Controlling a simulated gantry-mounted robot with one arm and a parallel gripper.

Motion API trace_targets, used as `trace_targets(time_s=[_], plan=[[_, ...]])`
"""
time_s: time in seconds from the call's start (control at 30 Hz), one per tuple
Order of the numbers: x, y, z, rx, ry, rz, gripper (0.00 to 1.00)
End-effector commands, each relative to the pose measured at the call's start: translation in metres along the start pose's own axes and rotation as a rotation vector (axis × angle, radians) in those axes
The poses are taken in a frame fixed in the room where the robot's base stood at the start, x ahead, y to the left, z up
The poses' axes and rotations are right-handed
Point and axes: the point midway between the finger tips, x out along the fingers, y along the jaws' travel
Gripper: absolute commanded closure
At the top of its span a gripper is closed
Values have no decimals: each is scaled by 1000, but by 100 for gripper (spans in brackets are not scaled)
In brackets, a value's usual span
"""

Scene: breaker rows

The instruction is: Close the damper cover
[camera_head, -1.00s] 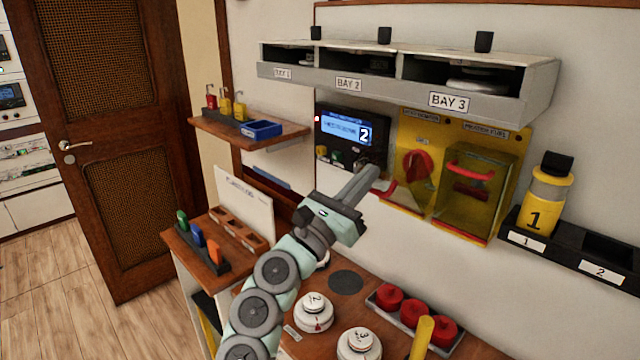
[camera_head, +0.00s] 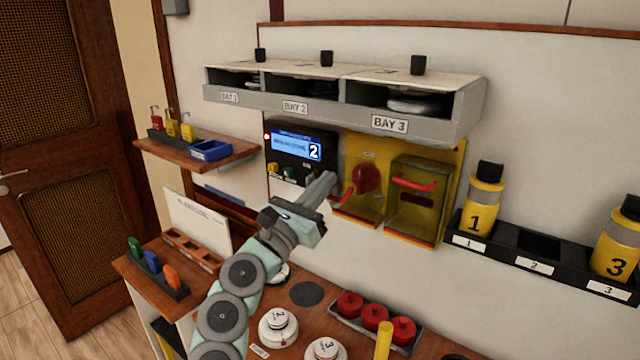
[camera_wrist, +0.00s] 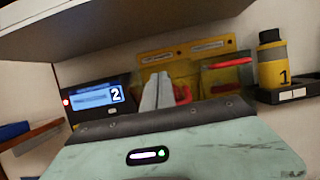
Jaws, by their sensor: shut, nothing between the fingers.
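A yellow panel (camera_head: 452,150) on the wall carries two units with see-through covers; their labels are too small to read. The left cover (camera_head: 362,208), with a red handle (camera_head: 347,196), is at a red knob (camera_head: 367,178). How far this cover stands open is hard to tell. The right unit's box-like cover (camera_head: 412,205) sits over its unit, with a red handle (camera_head: 416,184). My gripper (camera_head: 327,179) is shut and empty, its tips close beside the left handle; contact cannot be told. In the wrist view my fingers (camera_wrist: 157,92) hide part of the left unit.
A grey bay shelf (camera_head: 340,113) overhangs the panel. A display box (camera_head: 297,148) showing 2 is left of it. A bottle rack (camera_head: 500,248) is to the right. Below, the counter holds white round detectors (camera_head: 278,328) and a tray of red knobs (camera_head: 376,318).

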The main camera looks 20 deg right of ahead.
Motion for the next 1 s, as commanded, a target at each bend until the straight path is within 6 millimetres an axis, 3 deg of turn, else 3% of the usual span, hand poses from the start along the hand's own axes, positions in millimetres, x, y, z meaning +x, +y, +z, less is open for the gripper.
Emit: trace_targets(time_s=[1.0], plan=[[14,-8,1,-4,0,-12,100]])
